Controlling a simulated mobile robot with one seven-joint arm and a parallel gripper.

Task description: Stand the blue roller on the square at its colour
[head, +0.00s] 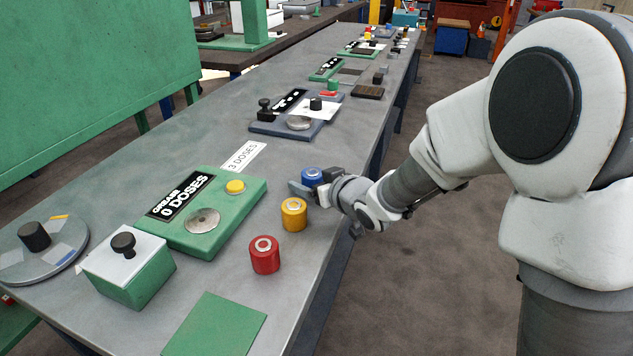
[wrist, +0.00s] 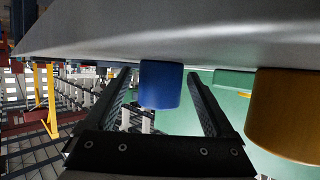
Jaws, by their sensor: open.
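The blue roller (head: 312,175) stands upright on the bench near its right edge, beyond the yellow roller (head: 294,214) and red roller (head: 264,254). My gripper (head: 314,182) is at the blue roller, low over the bench. In the wrist view, the blue roller (wrist: 160,84) shows between the two open fingers, with a gap on the right side; contact cannot be told. A flat green square (head: 215,325) lies bare at the near edge. A grey disc (head: 38,248) at the left has a black knob and orange, blue and whitish patches.
A green dosing box (head: 203,212) with a yellow button and round metal plate stands left of the rollers. A green box with a white lid and black knob (head: 128,270) stands nearer. Bench space between red roller and square is clear.

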